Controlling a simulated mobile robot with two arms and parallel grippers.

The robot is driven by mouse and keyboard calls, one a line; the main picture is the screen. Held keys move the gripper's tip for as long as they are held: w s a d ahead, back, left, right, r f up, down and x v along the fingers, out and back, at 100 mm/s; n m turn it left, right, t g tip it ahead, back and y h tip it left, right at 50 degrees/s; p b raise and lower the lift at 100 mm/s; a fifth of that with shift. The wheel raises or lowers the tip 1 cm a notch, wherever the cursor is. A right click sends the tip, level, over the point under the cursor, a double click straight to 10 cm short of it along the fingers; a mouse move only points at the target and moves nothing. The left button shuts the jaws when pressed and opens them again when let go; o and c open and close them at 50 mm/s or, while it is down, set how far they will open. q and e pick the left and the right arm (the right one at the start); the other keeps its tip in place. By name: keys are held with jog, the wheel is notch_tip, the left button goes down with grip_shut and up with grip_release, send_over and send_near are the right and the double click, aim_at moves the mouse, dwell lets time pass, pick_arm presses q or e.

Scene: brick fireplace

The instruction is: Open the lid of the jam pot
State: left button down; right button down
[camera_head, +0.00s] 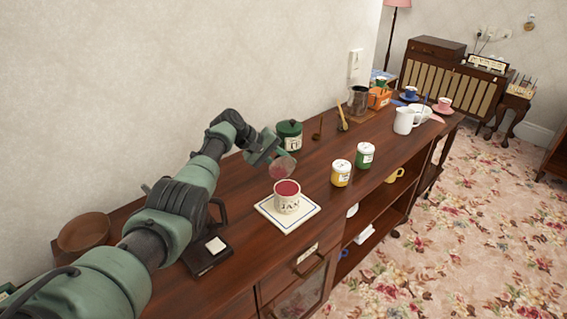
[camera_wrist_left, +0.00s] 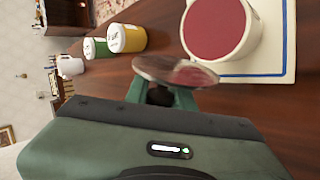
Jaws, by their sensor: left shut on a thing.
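The jam pot (camera_head: 287,200) is white with "JAM" lettering and stands upright on a white square tile (camera_head: 301,220) with a dark border. Its top is open and dark red jam shows inside; the pot is also in the left wrist view (camera_wrist_left: 218,28). My left gripper (camera_head: 273,158) is shut on the round lid (camera_head: 283,168). It holds the lid tilted above and behind the pot, clear of its rim. In the left wrist view the lid (camera_wrist_left: 172,72) shows nearly edge-on at the fingertips. My right gripper is not in view.
A green canister (camera_head: 289,136) stands close behind the lid. Yellow (camera_head: 341,174) and green (camera_head: 365,156) jars stand right of the pot, with a white pitcher (camera_head: 404,121) farther along. A dark stand (camera_head: 208,252) is at left. The sideboard's front edge is close to the tile.

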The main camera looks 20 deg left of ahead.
aim_at(276, 156)
pick_arm(q)
jog(key=shift+f, duration=0.1)
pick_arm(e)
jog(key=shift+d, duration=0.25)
pick_arm(q)
jog(key=c, duration=1.2)
grip_release()
jog(key=shift+s+a+r, duration=0.15)
jog(key=shift+a+r, duration=0.05)
jog(key=shift+r, duration=0.15)
jog(key=v, duration=0.7)
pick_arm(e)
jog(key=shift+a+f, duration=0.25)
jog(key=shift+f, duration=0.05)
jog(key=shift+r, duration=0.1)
